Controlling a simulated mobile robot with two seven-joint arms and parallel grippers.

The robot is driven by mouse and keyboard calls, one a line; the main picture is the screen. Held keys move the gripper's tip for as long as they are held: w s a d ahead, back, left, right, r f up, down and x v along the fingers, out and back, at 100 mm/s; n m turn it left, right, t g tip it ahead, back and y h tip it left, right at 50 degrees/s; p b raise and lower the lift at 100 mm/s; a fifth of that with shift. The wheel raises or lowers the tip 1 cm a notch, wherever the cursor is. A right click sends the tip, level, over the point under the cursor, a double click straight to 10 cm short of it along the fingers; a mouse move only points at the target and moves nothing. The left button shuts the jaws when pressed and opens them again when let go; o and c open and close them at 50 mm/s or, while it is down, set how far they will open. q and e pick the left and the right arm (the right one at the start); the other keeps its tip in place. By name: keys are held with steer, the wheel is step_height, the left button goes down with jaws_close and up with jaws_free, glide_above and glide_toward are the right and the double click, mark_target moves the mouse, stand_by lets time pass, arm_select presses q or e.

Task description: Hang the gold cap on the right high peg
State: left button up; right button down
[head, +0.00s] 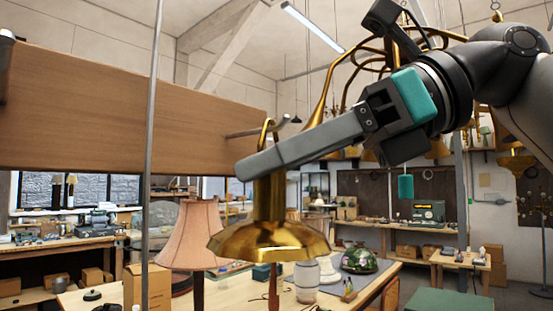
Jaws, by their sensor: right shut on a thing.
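The gold cap (268,240) is a bell-shaped brass piece with a narrow neck and a loop (266,131) on top. It hangs upright in my right gripper (250,166), whose fingers are shut across its neck. The near finger hides part of the neck. A metal peg (240,134) sticks out from the right end of a wooden board (130,115), with its tip bent upward (284,121). The loop overlaps the peg in the picture, just short of the tip. I cannot tell whether the loop is around the peg or in front of it. My left gripper is out of view.
A thin vertical metal pole (151,110) stands in front of the board. Below is a table (225,290) with a pink-shaded lamp (193,235), a white jar (306,280) and a green stained-glass shade (359,260). A brass chandelier (322,105) hangs behind my right arm.

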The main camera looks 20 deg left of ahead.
steer(key=shift+c, duration=1.7)
jaws_free()
steer(key=v, duration=1.5)
steer(key=shift+d, duration=0.2)
